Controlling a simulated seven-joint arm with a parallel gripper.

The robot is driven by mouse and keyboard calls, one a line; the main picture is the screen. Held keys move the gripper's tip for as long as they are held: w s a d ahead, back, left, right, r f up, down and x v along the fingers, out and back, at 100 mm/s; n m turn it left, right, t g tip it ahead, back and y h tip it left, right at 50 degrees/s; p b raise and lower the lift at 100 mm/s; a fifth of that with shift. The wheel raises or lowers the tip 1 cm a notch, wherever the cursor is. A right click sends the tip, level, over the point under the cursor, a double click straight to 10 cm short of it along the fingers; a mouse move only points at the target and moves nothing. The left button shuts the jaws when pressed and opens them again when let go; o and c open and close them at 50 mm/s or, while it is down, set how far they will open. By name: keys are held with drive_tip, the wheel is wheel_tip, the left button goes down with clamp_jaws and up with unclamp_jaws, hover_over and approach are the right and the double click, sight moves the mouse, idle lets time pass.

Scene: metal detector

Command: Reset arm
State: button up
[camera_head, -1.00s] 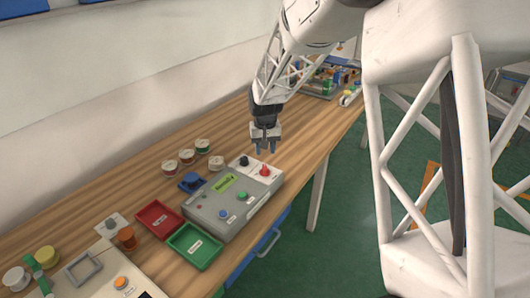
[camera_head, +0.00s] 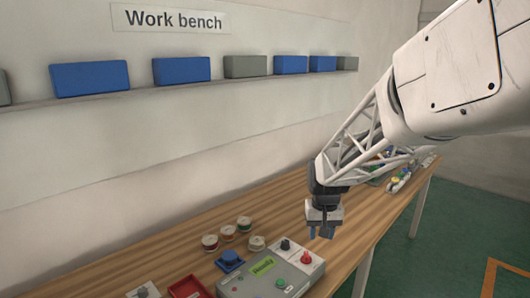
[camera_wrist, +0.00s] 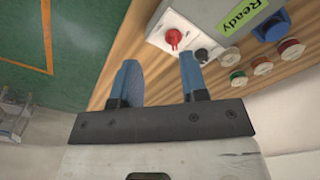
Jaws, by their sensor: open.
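My gripper (camera_head: 321,232) hangs from my white lattice arm above the wooden bench, just beyond the grey detector box (camera_head: 272,277). Its two blue fingers are apart with nothing between them; they also show in the wrist view (camera_wrist: 158,82). The box carries a red knob (camera_head: 306,257), a black knob (camera_head: 285,244) and a green display. In the wrist view the red knob (camera_wrist: 173,37) and a green "Ready" label (camera_wrist: 241,16) show beyond the fingers. The fingers are apart from the box.
Several small spools stand behind the box, one of them white-topped (camera_head: 256,243). A blue button unit (camera_head: 230,261) and a red tray (camera_head: 188,288) are to its left. A wall shelf (camera_head: 200,81) holds blue and grey boxes. The bench's right part holds assorted parts.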

drive_tip(key=s+d+r, duration=0.1)
drive_tip(key=s+r, duration=0.1)
drive_tip(key=s, duration=0.8)
drive_tip(key=s+r+t, duration=0.1)
drive_tip(key=s+r, duration=0.2)
drive_tip(key=s, duration=0.7)
drive_tip(key=s+d+r+t, duration=0.1)
drive_tip(key=s+r, duration=0.1)
drive_tip(key=s, duration=0.9)
drive_tip(key=shift+d+r, duration=0.25)
drive_tip(key=shift+d, duration=0.05)
drive_tip(key=shift+s, duration=0.1)
